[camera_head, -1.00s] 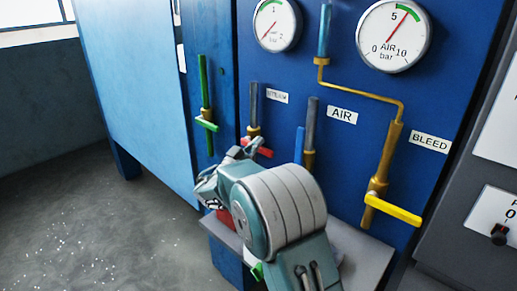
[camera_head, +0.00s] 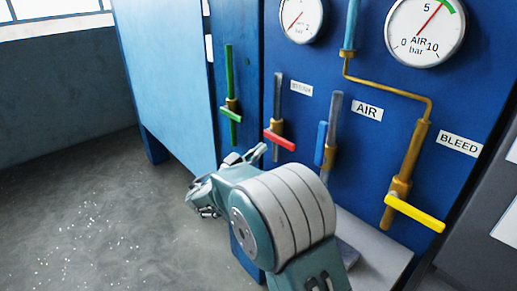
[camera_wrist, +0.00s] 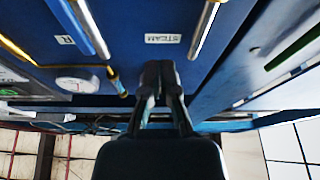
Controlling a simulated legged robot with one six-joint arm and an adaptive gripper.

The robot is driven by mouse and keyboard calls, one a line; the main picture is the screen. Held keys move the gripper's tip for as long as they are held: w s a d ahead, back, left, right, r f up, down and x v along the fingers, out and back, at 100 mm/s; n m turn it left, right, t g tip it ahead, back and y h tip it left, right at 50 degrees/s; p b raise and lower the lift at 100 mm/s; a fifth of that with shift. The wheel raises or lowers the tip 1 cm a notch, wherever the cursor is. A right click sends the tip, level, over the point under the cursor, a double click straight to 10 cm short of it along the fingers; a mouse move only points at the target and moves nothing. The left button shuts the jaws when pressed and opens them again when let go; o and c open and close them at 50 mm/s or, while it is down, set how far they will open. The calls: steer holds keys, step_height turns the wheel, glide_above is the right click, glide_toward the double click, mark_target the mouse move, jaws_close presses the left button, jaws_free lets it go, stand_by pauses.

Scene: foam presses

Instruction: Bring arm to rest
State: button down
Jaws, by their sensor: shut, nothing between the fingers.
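My arm is folded in front of the blue panel (camera_head: 375,120) in the head view, with its large grey and teal joint in the lower middle. My gripper (camera_head: 206,212) is at the left of that joint, over the floor, small and partly hidden by my arm. In the wrist view, my gripper (camera_wrist: 159,68) points at the panel with its two dark fingers together and nothing between them. The panel appears turned over there, with the STEAM label (camera_wrist: 163,38) just above the fingertips.
The panel has a green-handled valve (camera_head: 231,113), a red-handled valve (camera_head: 279,139), a blue handle (camera_head: 320,144) and a yellow bleed handle (camera_head: 414,212). Two gauges are above, one the air gauge (camera_head: 426,32). A grey ledge (camera_head: 372,245) juts out below. The floor (camera_head: 90,215) at left is clear.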

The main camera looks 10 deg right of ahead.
steer(key=s+d+n+g+y, duration=0.3)
steer(key=s+d+g+y, duration=0.3)
steer(key=s+d+g, duration=0.7)
steer(key=s+a+f+n+t+y, duration=0.1)
steer(key=s+n+y, duration=0.1)
steer(key=s, duration=0.5)
steer(key=s+a+f+n+t+y, duration=0.1)
steer(key=s+a+n+t+y, duration=0.1)
steer(key=s+y, duration=0.3)
steer(key=s+a+f+n+t+y, duration=0.1)
steer(key=s+y, duration=0.3)
steer(key=s, duration=0.5)
steer(key=shift+s+a+f+n+t, duration=0.35)
steer(key=shift+a+n+t, duration=0.1)
steer(key=shift+n+t, duration=0.3)
steer(key=shift+w, duration=0.1)
